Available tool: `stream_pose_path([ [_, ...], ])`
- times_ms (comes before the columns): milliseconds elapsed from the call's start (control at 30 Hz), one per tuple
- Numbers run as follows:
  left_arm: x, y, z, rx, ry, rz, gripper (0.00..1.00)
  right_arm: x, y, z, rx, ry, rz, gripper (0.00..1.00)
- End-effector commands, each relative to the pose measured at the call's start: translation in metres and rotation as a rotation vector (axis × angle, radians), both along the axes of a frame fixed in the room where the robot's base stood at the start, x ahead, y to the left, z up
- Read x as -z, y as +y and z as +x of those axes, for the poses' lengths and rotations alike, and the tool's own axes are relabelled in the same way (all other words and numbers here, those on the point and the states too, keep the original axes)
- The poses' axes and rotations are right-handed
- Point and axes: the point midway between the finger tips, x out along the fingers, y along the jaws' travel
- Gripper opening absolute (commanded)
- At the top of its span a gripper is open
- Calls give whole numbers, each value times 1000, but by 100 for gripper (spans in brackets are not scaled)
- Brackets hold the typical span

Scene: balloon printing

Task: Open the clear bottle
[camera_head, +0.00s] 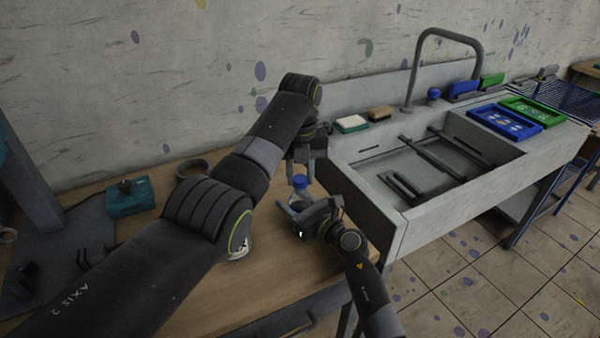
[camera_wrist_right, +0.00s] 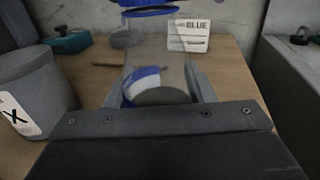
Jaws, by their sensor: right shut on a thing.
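The clear bottle (camera_head: 297,199) with a blue cap (camera_head: 300,182) stands upright near the right end of the wooden table. My right gripper (camera_head: 305,213) is shut around the bottle's body from the front. In the right wrist view, the see-through bottle (camera_wrist_right: 165,50) is between the two fingers, with blue at its top edge. My left gripper (camera_head: 301,168) points down from above, its two fingers apart, just over the cap. They look clear of the cap, but whether they touch it I cannot tell. Part of the bottle's lower body is hidden by my right gripper.
A teal box (camera_head: 130,199) and a grey ring (camera_head: 192,168) are on the table. The right wrist view shows a white box marked BLUE (camera_wrist_right: 189,35) and a grey container (camera_wrist_right: 35,85). A sink (camera_head: 400,220) with blue (camera_head: 505,122) and green trays stands right.

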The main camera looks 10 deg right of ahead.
Motion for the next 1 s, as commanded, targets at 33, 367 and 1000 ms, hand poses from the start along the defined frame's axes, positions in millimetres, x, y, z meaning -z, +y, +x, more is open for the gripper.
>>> stream_pose_path([
  [33,0,0,0,0,0,0,4,0,0,0,0,0,0,0],
  [367,0,0,0,-223,-1,-1,2,0,0,0,0,0,0,0],
  [1000,-1,0,0,-1269,-2,-1,2,0,0,0,-1,-1,-1,0],
])
